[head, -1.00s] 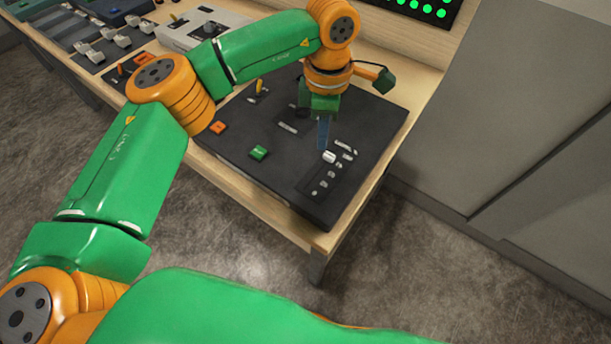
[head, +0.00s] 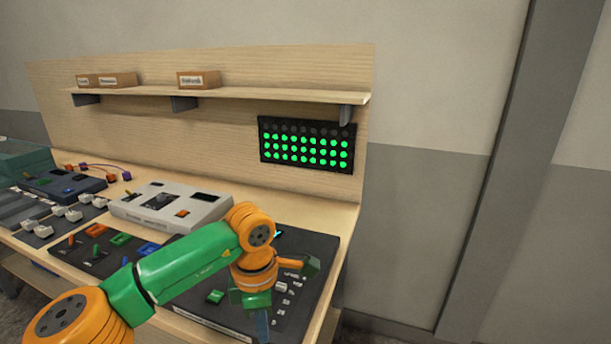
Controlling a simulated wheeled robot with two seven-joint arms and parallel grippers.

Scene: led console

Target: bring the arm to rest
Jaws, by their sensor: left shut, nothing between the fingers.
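My left arm, green and orange, comes in from the lower left in the head view. Its gripper (head: 262,322) points down over the front part of the dark console (head: 318,252) at the bench's right end. The fingers are shut and hold nothing; their tips run near the bottom edge of the picture. The arm covers much of the console. A green button (head: 215,297) shows left of the gripper, and small pale controls show to its right. My right gripper is not in view.
An LED panel (head: 306,145) on the wooden backboard has lower rows lit green and a dark top row. A shelf (head: 240,94) above holds small boxes. A light grey device (head: 170,207) and other control panels stand left. Open floor and wall lie right.

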